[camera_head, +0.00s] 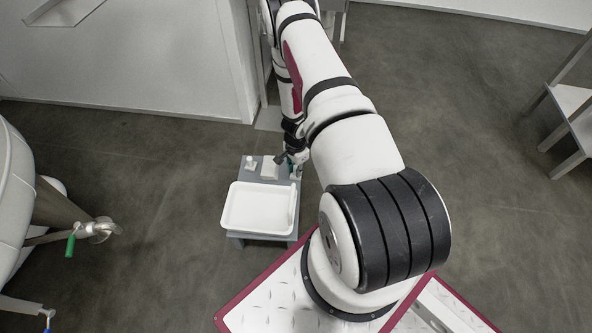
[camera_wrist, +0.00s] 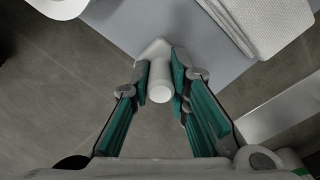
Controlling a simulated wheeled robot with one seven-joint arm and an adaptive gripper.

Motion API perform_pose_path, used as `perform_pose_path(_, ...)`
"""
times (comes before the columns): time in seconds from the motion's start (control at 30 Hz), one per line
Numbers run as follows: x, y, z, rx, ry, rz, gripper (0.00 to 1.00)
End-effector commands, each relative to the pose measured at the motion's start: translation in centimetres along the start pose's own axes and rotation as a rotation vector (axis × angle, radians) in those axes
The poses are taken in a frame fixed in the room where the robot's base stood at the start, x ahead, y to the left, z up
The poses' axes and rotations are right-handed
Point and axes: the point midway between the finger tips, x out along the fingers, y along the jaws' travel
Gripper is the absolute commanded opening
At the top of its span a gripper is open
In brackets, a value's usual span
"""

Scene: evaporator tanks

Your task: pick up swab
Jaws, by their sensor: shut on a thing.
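The swab (camera_wrist: 160,82) shows in the wrist view as a small white piece with a round cylindrical end and a wider part behind it. My gripper (camera_wrist: 161,75) has its green-padded fingers on both sides of it and is shut on it. The swab is at the edge of the grey table top (camera_wrist: 135,22); I cannot tell whether it still touches the table. In the head view my gripper (camera_head: 294,163) is at the table's back right corner, partly hidden by my arm, and the swab cannot be made out there.
A white tray (camera_head: 258,229) sits on the front of the small table. A small white item (camera_head: 250,163) and a white block (camera_head: 269,168) stand behind it. A tank (camera_head: 12,190) with a green-handled valve (camera_head: 98,229) is at left, shelving (camera_head: 572,115) at right. Floor between is clear.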

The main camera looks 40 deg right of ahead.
Motion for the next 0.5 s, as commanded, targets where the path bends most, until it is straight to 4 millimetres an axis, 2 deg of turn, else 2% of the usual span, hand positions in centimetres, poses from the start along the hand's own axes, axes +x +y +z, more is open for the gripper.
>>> perform_pose_path(0.33,-3.9,-0.1,0.0,0.000,0.001,0.000,0.00)
perform_pose_path(0.5,-3.5,2.4,0.4,0.007,-0.005,0.004,0.00)
